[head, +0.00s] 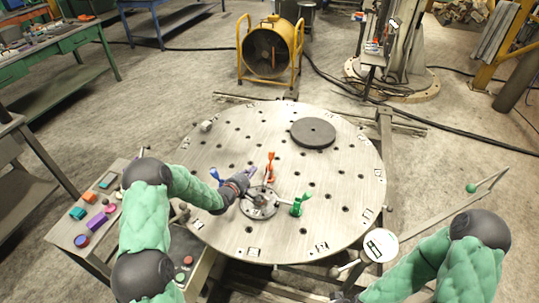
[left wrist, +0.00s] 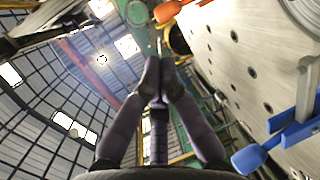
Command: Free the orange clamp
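The orange clamp (head: 270,167) stands upright on the round, hole-studded steel table (head: 340,180), just behind a round metal hub (head: 259,204). An orange handle end (left wrist: 167,11) shows beyond my fingertips in the left wrist view, apart from them. My left gripper (head: 248,175) is over the table by the hub, left of and nearer than the orange clamp. Its fingers (left wrist: 159,72) are drawn together, with nothing seen held. A blue clamp (head: 217,176) is left of it and also shows in the wrist view (left wrist: 290,138). A green clamp (head: 300,205) is to the right. My right gripper (head: 346,297) is mostly cut off at the bottom edge.
A dark disc (head: 313,132) lies on the table's far side. A side table (head: 75,237) with coloured blocks stands at left. A white round plate (head: 380,245) is near the front right rim. A yellow fan (head: 268,50) stands behind. The table's right part is clear.

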